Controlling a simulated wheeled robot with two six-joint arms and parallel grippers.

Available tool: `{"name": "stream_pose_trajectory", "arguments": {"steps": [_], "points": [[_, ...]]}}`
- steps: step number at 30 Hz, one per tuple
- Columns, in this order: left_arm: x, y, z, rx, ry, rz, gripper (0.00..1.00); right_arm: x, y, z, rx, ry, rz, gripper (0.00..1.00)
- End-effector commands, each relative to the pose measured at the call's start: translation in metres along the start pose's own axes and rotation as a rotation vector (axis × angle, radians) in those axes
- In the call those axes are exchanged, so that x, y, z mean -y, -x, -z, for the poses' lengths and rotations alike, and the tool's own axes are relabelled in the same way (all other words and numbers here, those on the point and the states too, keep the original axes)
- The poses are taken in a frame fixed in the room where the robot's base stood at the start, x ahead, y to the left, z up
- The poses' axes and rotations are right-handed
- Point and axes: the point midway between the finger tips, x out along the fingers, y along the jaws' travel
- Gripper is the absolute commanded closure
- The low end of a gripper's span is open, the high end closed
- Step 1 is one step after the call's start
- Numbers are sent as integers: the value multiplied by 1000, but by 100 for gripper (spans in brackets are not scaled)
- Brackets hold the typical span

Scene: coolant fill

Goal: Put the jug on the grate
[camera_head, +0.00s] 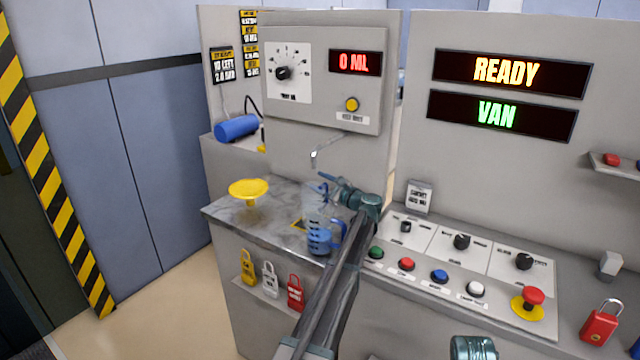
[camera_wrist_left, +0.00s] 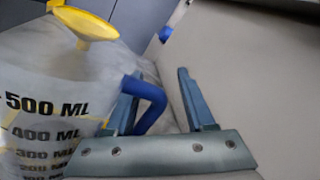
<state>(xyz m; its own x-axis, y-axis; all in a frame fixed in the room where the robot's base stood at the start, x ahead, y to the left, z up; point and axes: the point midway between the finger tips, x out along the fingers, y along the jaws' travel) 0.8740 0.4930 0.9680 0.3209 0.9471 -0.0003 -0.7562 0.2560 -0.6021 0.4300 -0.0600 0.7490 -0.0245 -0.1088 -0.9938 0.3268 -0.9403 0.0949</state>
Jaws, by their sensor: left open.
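The jug (camera_head: 320,236) is see-through with blue parts and stands upright on the grey counter, near its front edge. In the left wrist view the jug (camera_wrist_left: 50,110) fills the left side, with black ML marks. Its blue handle (camera_wrist_left: 152,108) shows between the fingers of my left gripper (camera_wrist_left: 160,90). The left gripper (camera_head: 325,183) is open at the jug, below and in front of the metal spout (camera_head: 325,145). A yellow-black marking (camera_head: 299,225) lies beside the jug; the grate itself I cannot make out clearly.
A yellow dish-like piece (camera_head: 248,187) stands left on the counter (camera_head: 228,214). Padlocks hang on the front. A button panel (camera_head: 440,262) lies to the right. The dispenser display (camera_head: 355,63) reads 0 ML. A blue cylinder (camera_head: 237,127) lies behind left.

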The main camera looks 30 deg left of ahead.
Motion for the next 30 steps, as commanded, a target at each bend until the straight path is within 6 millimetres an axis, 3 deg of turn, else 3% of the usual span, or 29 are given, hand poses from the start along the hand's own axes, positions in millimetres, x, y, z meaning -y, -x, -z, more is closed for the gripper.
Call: {"name": "stream_pose_trajectory", "arguments": {"steps": [5,18,24,30], "points": [[-1,22,-1,-1,0,1,46,0,1,0,0,0,0,53],[0,104,-1,-1,0,2,46,0,1,0,0,0,0,53],[0,118,-1,0,0,0,46,0,1,0,0,0,0,53],[0,120,0,0,0,0,46,0,1,0,0,0,0,53]]}}
